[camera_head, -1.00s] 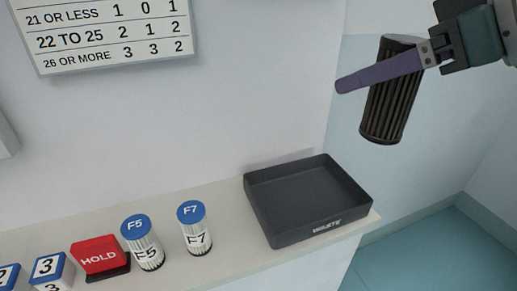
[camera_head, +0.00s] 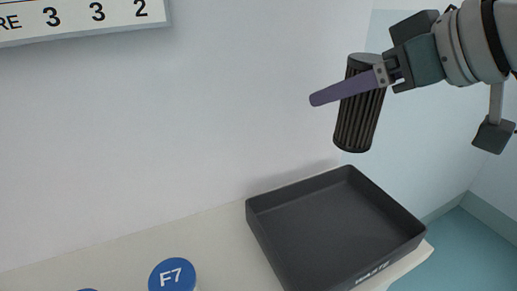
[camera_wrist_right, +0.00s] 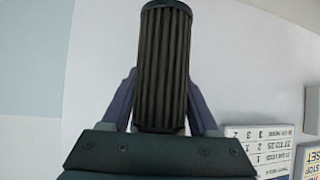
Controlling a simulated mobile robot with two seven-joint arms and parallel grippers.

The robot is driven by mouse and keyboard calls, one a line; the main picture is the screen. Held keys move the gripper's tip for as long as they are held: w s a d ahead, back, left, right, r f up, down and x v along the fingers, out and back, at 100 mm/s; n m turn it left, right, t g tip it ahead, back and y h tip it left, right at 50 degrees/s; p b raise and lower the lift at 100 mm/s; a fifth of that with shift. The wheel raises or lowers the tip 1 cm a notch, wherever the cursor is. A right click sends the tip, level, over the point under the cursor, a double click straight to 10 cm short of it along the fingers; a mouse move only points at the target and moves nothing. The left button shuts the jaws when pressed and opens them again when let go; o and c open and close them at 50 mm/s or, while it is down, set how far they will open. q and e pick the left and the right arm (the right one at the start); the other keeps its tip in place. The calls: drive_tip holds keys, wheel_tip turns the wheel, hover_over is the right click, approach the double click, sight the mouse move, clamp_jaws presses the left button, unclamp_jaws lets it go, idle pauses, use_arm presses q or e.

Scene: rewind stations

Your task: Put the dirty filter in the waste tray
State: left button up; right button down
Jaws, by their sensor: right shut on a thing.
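The dirty filter (camera_head: 360,115) is a dark, ribbed cylinder, held slightly tilted in the air. My right gripper (camera_head: 350,85) is shut on it, with one purple finger showing across its near side. In the right wrist view the filter (camera_wrist_right: 163,70) stands between the two purple fingers (camera_wrist_right: 163,105). The waste tray (camera_head: 262,232) is a black, square, open tray marked WASTE at the right end of the shelf. It looks empty. The filter is above the level of the tray, over its back part in the head view. My left gripper is not in view.
A blue-capped F7 canister (camera_head: 172,275) stands left of the tray, with part of another blue cap (camera_head: 87,290) at the bottom edge. A wall sign (camera_head: 80,18) hangs at upper left. The shelf (camera_head: 215,235) between canister and tray is clear.

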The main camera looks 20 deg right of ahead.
drive_tip(key=shift+s+f+b, duration=0.15)
drive_tip(key=shift+f+b, duration=1.05)
drive_tip(key=shift+f, duration=3.3)
drive_tip(key=shift+s+f+b, duration=0.1)
drive_tip(key=shift+f+b, duration=1.1)
drive_tip(key=shift+f, duration=3.25)
drive_tip(key=shift+f, duration=0.15)
drive_tip(key=shift+c, duration=0.7)
unclamp_jaws()
